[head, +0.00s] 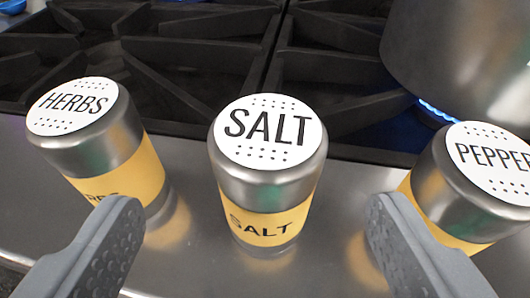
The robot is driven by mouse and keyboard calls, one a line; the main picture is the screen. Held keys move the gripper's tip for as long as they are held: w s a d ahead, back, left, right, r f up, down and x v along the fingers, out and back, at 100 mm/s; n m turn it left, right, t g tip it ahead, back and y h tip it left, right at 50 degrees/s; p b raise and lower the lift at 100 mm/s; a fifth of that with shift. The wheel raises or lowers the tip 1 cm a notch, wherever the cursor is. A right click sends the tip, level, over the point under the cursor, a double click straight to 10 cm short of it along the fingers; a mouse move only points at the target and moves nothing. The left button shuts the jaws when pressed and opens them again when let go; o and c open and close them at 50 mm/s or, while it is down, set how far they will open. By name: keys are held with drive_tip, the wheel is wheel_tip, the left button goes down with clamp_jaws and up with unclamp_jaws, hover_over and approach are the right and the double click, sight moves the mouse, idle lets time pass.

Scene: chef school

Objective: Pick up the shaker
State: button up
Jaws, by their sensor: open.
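Three metal shakers with yellow bands and white perforated lids stand upright in a row on the steel front ledge of a stove. The salt shaker (266,180) is in the middle, the herbs shaker (98,142) at the left, and the pepper shaker (468,185) at the right, cut by the picture's edge. My gripper (252,205) is open and empty, with one grey finger on each side of the salt shaker and clear gaps to it. The left finger hides part of the herbs shaker's lower band. The right finger hides part of the pepper shaker's lower side.
Behind the shakers is the stove top with black grates (190,62). A large metal pot (455,50) stands over a lit blue flame (436,112) at the upper right, close behind the pepper shaker. The steel ledge (190,262) is bare in front of the salt shaker.

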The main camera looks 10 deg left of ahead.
sight(265, 129)
drive_tip(key=x, duration=0.3)
drive_tip(key=shift+d+r+b+x, duration=0.15)
drive_tip(key=shift+b+x, duration=0.2)
drive_tip(key=shift+x, duration=0.75)
drive_tip(key=shift+d+r+b+x, duration=0.1)
drive_tip(key=shift+d+b+x, duration=0.15)
drive_tip(key=shift+x, duration=0.9)
drive_tip(key=shift+w+a, duration=0.2)
drive_tip(key=shift+w, duration=0.35)
drive_tip(key=c, duration=1.2)
